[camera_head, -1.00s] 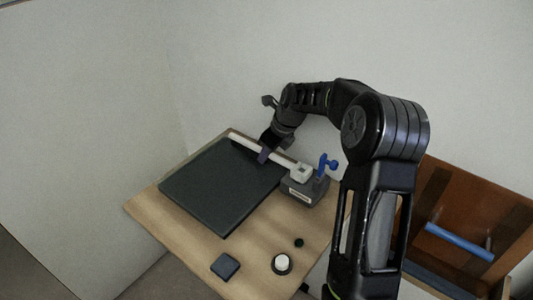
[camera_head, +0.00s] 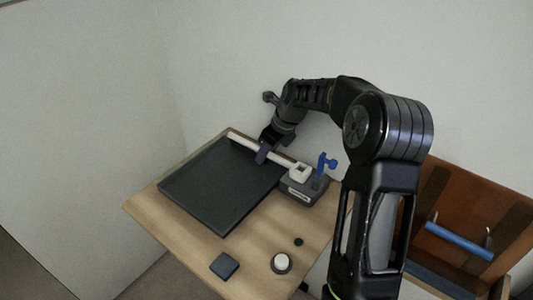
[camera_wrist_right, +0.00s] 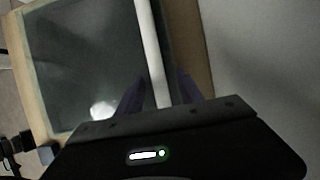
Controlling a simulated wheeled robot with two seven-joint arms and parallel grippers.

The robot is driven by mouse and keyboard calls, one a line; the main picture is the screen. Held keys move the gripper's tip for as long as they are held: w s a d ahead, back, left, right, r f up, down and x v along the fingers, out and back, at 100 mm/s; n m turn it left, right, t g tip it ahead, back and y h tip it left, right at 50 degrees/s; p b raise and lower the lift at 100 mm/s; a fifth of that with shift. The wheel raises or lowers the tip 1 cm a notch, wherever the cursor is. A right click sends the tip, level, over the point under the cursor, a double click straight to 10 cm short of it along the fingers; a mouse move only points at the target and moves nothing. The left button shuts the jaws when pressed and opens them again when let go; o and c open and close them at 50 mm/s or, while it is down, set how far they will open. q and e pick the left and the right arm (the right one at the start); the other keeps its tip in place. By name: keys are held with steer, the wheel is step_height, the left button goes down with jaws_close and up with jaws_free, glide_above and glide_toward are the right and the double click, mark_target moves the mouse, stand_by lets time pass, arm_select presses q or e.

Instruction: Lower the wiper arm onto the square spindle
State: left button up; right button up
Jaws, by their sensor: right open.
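The wiper arm (camera_head: 242,140) is a long white bar running along the far edge of a dark panel (camera_head: 215,190). Its square white end (camera_head: 300,171) is at the top of a grey block (camera_head: 304,189); I cannot tell whether it is seated. The square spindle cannot be made out. My right gripper (camera_head: 263,153) is open, its dark purple fingers around the bar. In the right wrist view the bar (camera_wrist_right: 149,45) passes between the two open fingers (camera_wrist_right: 158,92), with a gap visible at least on one side. My left gripper is not in view.
A blue handle-like part (camera_head: 326,162) stands at the block's far side. A dark square pad (camera_head: 224,266) and a round white-topped piece (camera_head: 281,263) lie on the wooden table (camera_head: 150,212) in front. A brown rack with a blue bar (camera_head: 458,241) is at right.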

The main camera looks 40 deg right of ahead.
steer(key=v, duration=0.6)
steer(key=shift+s+d+r+b, duration=0.1)
steer(key=shift+s+r+b, duration=0.1)
steer(key=shift+r+b, duration=0.1)
